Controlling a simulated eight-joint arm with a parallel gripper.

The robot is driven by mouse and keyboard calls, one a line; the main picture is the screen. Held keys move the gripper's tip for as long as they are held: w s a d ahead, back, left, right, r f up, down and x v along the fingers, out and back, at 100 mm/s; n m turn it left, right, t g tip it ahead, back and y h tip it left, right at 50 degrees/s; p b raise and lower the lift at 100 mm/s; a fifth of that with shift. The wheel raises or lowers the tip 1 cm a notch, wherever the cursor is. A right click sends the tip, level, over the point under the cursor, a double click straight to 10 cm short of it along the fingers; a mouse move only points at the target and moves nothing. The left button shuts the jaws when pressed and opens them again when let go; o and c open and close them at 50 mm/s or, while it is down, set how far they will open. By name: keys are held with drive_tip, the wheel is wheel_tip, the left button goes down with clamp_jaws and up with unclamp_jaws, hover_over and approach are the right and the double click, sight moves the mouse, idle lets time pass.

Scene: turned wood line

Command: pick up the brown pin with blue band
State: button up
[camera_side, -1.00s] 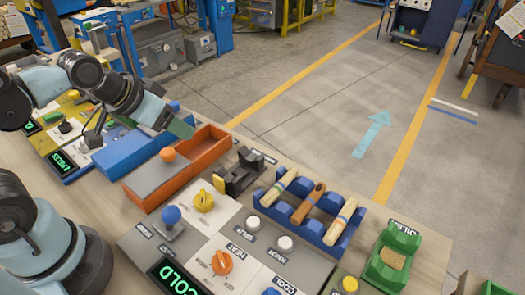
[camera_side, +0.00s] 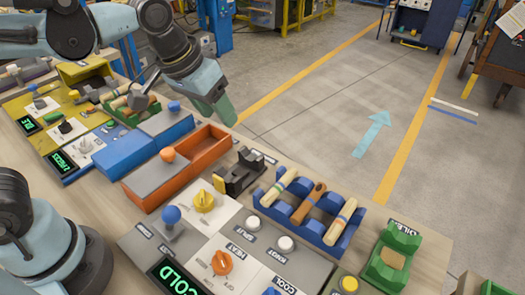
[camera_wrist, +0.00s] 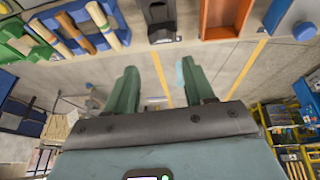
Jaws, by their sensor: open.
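A brown pin (camera_side: 308,204) lies in the middle of the blue rack (camera_side: 330,236), between two pale pins. A blue band on it is too small to make out. In the wrist view the brown pin (camera_wrist: 75,33) is at the upper left. My gripper (camera_side: 226,114) is above the far end of the orange box, left of and apart from the rack. In the wrist view my gripper (camera_wrist: 158,76) has its green fingers apart with nothing between them.
The orange box (camera_side: 205,148) and a dark clamp-like holder (camera_side: 238,172) stand between my gripper and the rack. A green cradle (camera_side: 393,257) is to the right. A panel with knobs and buttons (camera_side: 222,235) lies in front. More pins lie in a green tray at the left.

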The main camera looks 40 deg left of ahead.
drive_tip(key=w+d+g, duration=0.3)
drive_tip(key=w+d, duration=0.1)
drive_tip(key=d, duration=0.7)
drive_tip(key=g+y, duration=0.1)
hover_over(308, 202)
wheel_tip(308, 202, down, 2)
wheel_tip(308, 202, down, 12)
drive_tip(key=shift+f, duration=0.15)
clamp_jaws()
